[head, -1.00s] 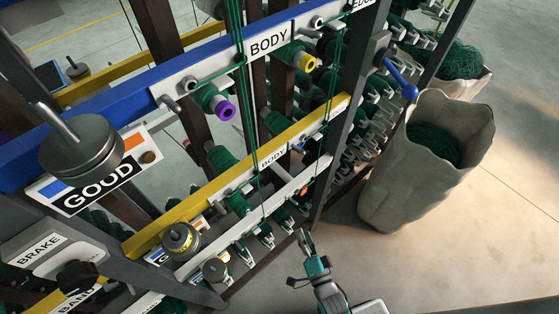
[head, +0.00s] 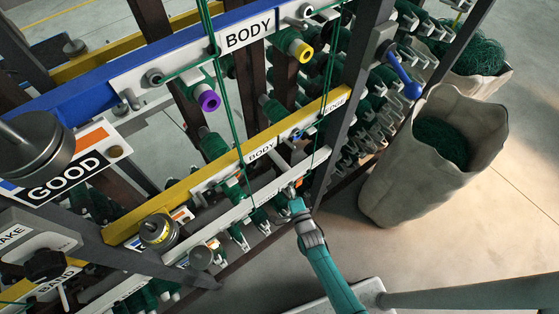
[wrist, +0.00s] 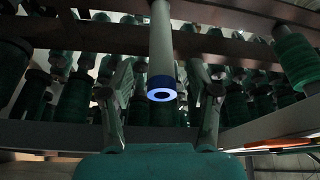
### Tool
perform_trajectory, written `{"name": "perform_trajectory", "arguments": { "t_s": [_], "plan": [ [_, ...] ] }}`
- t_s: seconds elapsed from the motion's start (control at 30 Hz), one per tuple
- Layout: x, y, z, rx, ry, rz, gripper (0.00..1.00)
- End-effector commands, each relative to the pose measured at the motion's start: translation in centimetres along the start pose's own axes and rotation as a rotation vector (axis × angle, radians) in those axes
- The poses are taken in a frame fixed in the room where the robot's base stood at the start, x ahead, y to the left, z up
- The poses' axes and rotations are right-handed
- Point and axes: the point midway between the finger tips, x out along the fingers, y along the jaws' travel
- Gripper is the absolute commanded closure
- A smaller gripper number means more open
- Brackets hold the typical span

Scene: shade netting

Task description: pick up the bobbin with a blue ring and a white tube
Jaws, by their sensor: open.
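The bobbin with a blue ring and a white tube (wrist: 162,55) is in the middle of the wrist view. Its pale tube points toward the camera and ends in a blue ring with a dark hole. My gripper (wrist: 162,88) is open, with one finger on each side of the tube end and a visible gap on both sides. In the head view my gripper (head: 291,193) is at the lower pale rail of the rack. I cannot pick out the blue ring there.
Bobbins with a purple ring (head: 208,101) and a yellow ring (head: 301,50) sit higher on the rack. A yellow rail (head: 200,190) and hanging green threads are close to the arm. A tall sack (head: 390,180) stands to the right.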

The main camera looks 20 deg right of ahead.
Motion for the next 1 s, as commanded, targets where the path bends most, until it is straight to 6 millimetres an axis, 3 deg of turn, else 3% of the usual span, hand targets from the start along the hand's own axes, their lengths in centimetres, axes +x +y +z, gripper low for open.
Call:
{"name": "perform_trajectory", "arguments": {
  "t_s": [0.33,0.67,0.77,0.9,0.93,1.0],
  "plan": [
    [4.3,-0.1,-0.6,0.000,0.000,0.000,0.39],
    [5.0,0.0,-0.6,0.000,0.000,0.000,0.39],
    [5.0,0.0,-0.6,0.000,0.000,0.000,0.59],
    [5.0,0.0,-0.6,0.000,0.000,0.000,0.94],
    [5.0,0.0,-0.6,0.000,0.000,0.000,1.00],
    [5.0,-0.1,-0.6,0.000,0.000,0.000,1.00]
  ]
}}
